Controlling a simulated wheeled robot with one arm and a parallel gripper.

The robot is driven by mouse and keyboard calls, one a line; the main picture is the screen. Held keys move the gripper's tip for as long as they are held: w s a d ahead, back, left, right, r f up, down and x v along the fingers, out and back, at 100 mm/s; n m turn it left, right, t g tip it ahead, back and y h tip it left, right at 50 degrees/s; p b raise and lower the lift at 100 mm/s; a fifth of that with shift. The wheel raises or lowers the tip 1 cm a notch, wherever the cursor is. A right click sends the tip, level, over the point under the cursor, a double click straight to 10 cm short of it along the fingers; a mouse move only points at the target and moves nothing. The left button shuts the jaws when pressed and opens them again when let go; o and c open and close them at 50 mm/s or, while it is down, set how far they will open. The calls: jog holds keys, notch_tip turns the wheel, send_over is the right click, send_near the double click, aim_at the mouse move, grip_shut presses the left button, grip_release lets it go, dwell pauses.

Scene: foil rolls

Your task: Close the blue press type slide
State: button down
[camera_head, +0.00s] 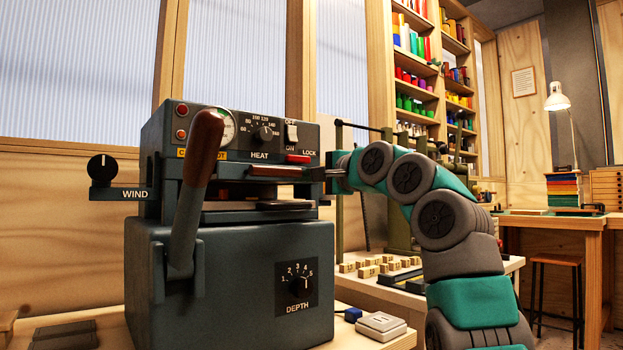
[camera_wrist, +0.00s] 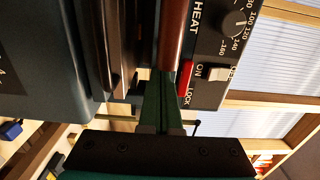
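The blue press is a dark blue-grey machine (camera_head: 230,275) at the left of the head view. A brown bar (camera_head: 262,172), apparently the front of its type slide, lies under the control panel, and it also shows in the wrist view (camera_wrist: 171,35). Dark plates (camera_head: 285,205) sit below it. My gripper (camera_head: 322,173) is at the right end of the bar, below the red LOCK part (camera_head: 298,159). In the wrist view my gripper (camera_wrist: 162,115) points at the bar's near end. I cannot tell whether it touches the bar or how far its fingers are apart.
A large lever (camera_head: 188,215) with a brown grip stands at the press's front left. A WIND knob (camera_head: 103,168) sticks out left. A small white box (camera_head: 381,326) lies at the front right. Small type blocks (camera_head: 372,267) lie on the side table beyond my arm.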

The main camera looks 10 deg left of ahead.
jog(key=shift+f+x, duration=0.2)
jog(key=shift+x, duration=0.95)
jog(key=p+x, duration=0.3)
jog(key=shift+w, duration=0.1)
